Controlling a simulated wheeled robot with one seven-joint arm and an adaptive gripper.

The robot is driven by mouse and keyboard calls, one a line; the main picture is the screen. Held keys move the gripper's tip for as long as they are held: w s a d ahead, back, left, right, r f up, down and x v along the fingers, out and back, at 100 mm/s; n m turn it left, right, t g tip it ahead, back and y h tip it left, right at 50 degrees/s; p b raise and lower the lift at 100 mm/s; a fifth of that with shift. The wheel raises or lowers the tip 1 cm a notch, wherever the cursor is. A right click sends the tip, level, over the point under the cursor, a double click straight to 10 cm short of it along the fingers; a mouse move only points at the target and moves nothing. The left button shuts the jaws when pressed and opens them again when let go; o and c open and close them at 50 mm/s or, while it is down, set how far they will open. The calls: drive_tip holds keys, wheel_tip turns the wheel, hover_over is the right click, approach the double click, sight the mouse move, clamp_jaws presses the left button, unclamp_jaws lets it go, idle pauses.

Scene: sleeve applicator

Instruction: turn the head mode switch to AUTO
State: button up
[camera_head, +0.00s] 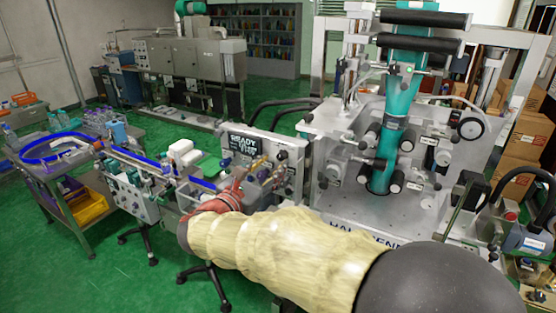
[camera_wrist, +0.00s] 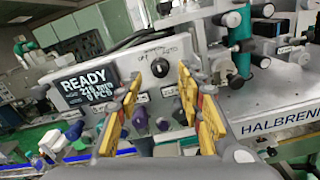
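The head mode switch (camera_wrist: 160,67) is a round black knob on the grey control panel (camera_wrist: 148,92), with small lettering above it, one word looking like AUTO at its upper right. I cannot tell which way the knob points. My gripper (camera_wrist: 159,84) is open and empty, its yellow-padded fingers either side of the knob in the wrist view and apparently short of the panel. In the head view my gripper (camera_head: 233,191) is reddish, just in front of the panel (camera_head: 293,150), partly hidden by my cream-sleeved arm.
A display reading READY (camera_wrist: 85,84) is left of the knob. The HALBRENN machine bed (camera_wrist: 275,105) stands to the right. Green floor (camera_head: 110,275) is open at front left.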

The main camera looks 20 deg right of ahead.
sight(280, 158)
drive_tip(key=shift+x, duration=2)
clamp_jaws()
